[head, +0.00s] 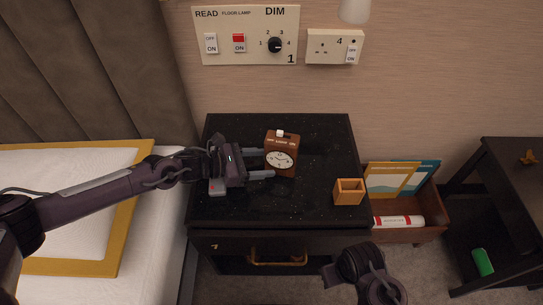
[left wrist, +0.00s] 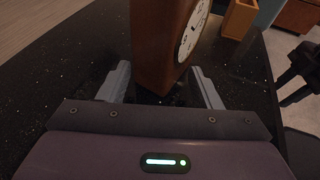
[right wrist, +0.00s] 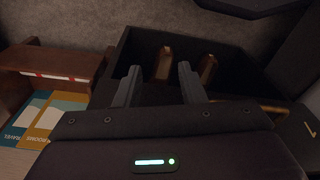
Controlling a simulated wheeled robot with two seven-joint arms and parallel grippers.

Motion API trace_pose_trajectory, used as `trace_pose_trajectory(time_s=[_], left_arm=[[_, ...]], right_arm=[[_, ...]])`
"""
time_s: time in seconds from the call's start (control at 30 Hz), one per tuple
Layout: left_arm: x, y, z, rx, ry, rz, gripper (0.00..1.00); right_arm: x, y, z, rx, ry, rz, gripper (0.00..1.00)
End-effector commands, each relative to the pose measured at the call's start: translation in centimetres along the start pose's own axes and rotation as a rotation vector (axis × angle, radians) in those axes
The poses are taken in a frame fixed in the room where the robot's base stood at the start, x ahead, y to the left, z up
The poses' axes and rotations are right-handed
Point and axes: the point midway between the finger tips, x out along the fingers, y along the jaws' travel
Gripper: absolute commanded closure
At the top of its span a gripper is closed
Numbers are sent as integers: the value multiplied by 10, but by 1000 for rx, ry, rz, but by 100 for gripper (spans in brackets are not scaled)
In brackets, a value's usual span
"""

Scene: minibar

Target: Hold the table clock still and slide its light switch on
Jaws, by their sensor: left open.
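The brown table clock (head: 282,146) stands upright on the black bedside table, its white dial facing front. A small white switch (head: 280,133) sits on its top, with lettering too small to read. My left gripper (head: 269,164) is open at the clock's left side, with its fingers pointing at it. In the left wrist view the clock (left wrist: 160,40) stands between the open fingers; I cannot tell whether either touches it. My right gripper (right wrist: 158,70) is open and empty, low in front of the table. Its arm shows at the bottom of the head view.
The black tabletop (head: 320,130) holds a small orange box (head: 348,192) to the right of the clock. A small pale object (head: 217,187) lies partly under my left gripper. A wall panel (head: 245,35) is behind. A brown crate (head: 430,215) with booklets stands right of the table.

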Motion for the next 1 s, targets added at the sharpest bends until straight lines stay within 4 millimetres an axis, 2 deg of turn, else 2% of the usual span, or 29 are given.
trace_pose_trajectory(time_s=[0.1, 0.3, 0.63, 0.8, 1.0], left_arm=[[11, 0, -2, 0, -1, -1, 42], [20, 0, -1, -1, -1, 0, 42], [21, 0, 0, -1, -1, 0, 42], [21, 0, 0, -1, -1, 0, 61], [21, 0, 0, -1, -1, 0, 63]], right_arm=[[-10, -4, -1, -12, 13, -4, 64], [-25, -7, -2, -23, 28, -8, 64], [-29, -8, -2, -25, 31, -8, 64], [-29, -8, -3, -25, 32, -8, 64], [-29, -8, -3, -25, 32, -8, 64]])
